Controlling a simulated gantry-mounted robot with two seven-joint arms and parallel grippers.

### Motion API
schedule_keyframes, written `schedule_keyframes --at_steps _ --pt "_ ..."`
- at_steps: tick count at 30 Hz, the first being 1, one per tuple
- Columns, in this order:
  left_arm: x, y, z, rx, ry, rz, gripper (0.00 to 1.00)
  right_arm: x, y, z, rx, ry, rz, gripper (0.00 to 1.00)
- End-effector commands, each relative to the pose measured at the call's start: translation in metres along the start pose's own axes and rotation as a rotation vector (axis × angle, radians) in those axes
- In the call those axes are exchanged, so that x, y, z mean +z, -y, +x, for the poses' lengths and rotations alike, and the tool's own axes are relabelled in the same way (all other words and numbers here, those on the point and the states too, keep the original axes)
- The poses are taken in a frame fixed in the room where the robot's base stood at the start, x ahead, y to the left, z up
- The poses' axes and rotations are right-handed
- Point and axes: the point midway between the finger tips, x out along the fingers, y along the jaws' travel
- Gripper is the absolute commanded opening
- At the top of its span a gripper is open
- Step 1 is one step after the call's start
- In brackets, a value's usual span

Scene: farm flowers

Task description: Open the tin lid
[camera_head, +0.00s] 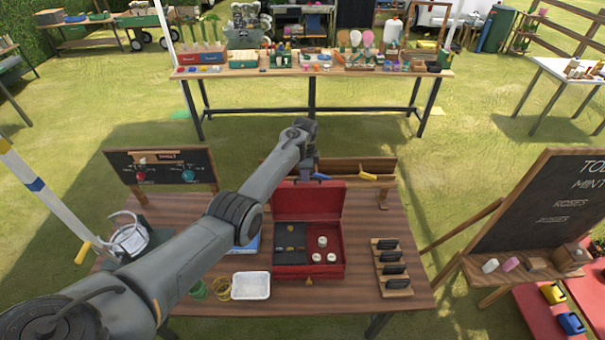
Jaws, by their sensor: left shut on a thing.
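A red tin (328,271) stands on the brown wooden table, with its inside showing. Its red lid (308,203) stands raised along the back edge, the inner face towards me. Dark compartments hold small brown pieces on the left and several pale round pieces on the right. My left arm reaches in from the lower left and bends down behind the lid. My left gripper (309,172) is shut at the lid's top edge; its fingertips are small and hard to make out. My right gripper is not in view.
A rack of dark blocks (392,268) stands right of the tin. A white tray (251,286) and a yellow cup (221,288) stand at its front left. A wooden rack (345,166) is behind it, a small chalkboard (161,168) at back left.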

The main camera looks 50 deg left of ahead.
Motion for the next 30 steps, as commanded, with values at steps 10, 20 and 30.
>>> schedule_keyframes --at_steps 10,20,30 --pt "0.0 0.0 0.0 0.0 0.0 0.001 0.36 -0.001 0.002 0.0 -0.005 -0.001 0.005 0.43" --pt "-0.001 0.001 -0.013 -0.002 -0.002 0.001 0.36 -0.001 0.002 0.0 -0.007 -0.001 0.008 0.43" --pt "-0.001 0.001 -0.068 -0.003 -0.003 0.0 0.36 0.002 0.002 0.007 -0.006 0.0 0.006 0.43"
